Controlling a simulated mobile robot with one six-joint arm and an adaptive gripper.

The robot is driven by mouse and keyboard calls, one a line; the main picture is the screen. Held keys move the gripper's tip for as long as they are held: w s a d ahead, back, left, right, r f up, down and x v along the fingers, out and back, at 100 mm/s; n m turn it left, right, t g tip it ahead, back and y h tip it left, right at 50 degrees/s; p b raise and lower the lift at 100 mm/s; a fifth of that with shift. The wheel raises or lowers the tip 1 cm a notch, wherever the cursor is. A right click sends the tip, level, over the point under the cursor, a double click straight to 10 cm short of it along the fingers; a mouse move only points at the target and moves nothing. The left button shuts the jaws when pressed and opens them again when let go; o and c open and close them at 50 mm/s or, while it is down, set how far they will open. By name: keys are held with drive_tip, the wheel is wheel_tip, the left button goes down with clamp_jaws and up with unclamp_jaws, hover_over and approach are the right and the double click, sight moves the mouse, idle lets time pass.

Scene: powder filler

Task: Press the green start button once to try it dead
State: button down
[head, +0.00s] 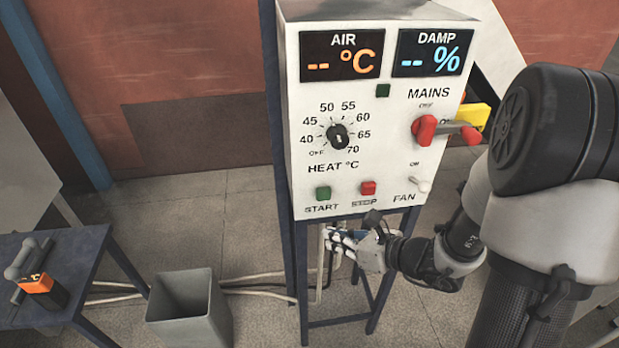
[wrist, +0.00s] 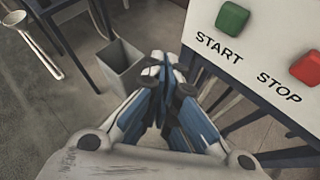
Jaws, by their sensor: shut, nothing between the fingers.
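The green start button (head: 323,193) sits at the lower left of the white control panel (head: 300,140), above the word START. In the wrist view the green button (wrist: 232,17) is at the upper right. My gripper (head: 330,238) is shut and empty, just below the panel's lower edge in the head view. In the wrist view my gripper's fingertips (wrist: 163,62) meet, to the left of and below the button, apart from it. The red stop button (head: 368,188) is to the right of the green one.
The heat dial (head: 338,136) and fan switch (head: 420,185) are on the panel. Both displays show dashes. A grey bin (head: 190,310) stands on the floor, and a blue table (head: 60,255) holds an orange-black tool.

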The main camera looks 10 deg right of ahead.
sight(323, 194)
drive_tip(key=shift+w+d+f+m+t+h, duration=0.3)
drive_tip(key=shift+d+f+m, duration=0.1)
drive_tip(key=shift+d+m, duration=0.15)
drive_tip(key=w+p, duration=0.1)
drive_tip(key=w, duration=0.7)
drive_tip(key=shift+w, duration=0.35)
drive_tip(key=shift+w, duration=0.15)
idle(1.1)
drive_tip(key=shift+w, duration=0.25)
drive_tip(key=shift+w, duration=0.6)
idle(0.6)
drive_tip(key=shift+s, duration=1)
